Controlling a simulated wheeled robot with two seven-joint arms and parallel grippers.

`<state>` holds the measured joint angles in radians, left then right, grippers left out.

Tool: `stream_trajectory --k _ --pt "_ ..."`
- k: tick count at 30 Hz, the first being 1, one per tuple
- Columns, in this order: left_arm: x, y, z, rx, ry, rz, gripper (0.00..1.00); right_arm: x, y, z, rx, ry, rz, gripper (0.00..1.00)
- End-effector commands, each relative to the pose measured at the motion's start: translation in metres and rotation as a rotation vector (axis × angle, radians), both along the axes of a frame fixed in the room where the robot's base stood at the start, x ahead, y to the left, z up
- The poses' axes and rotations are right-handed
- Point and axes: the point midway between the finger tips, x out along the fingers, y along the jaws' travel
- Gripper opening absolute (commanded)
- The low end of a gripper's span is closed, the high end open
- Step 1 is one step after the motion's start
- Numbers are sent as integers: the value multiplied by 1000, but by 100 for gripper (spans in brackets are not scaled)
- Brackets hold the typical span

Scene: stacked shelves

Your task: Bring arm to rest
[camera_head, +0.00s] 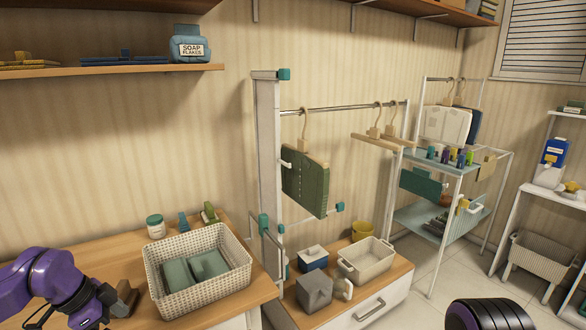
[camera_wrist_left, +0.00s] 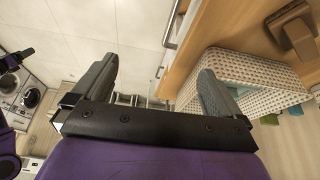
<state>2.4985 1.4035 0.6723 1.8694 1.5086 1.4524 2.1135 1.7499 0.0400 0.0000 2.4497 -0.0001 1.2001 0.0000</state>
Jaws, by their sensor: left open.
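My left arm (camera_head: 50,278) comes in from the lower left of the head view, purple and bent, in front of the left counter. A woven basket (camera_wrist_left: 245,75) with a dotted pattern shows behind the right finger in that view. My right gripper is not in view; a dark rounded part with purple at the bottom right of the head view looks like part of my own body.
A lower drawer unit (camera_head: 368,309) carries a beige bin (camera_head: 366,262) and a grey block (camera_head: 314,291). A rail holds a green garment (camera_head: 306,182). Tiled floor is open at centre right.

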Motion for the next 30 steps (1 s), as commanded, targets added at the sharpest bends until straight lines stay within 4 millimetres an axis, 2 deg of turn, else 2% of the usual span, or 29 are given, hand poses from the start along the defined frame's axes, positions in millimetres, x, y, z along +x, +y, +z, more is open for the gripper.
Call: stream_trajectory --k 2,11,16,20,23,26,29,30 --pt "0 0 0 2 -3 -10 100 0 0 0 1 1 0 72" --pt "8 2 -1 105 -114 -264 100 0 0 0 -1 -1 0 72" --pt "12 10 -8 259 -205 -508 100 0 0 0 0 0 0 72" --pt "15 14 -21 466 -257 -818 100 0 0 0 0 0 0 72" --pt "15 11 -42 669 -248 -1169 100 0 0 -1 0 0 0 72" --pt "9 2 -76 897 -171 -1692 100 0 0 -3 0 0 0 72" --pt "-14 -19 -133 1077 14 -2498 100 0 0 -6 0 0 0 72" --pt "-30 -30 -158 1090 100 -2845 100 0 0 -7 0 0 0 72"
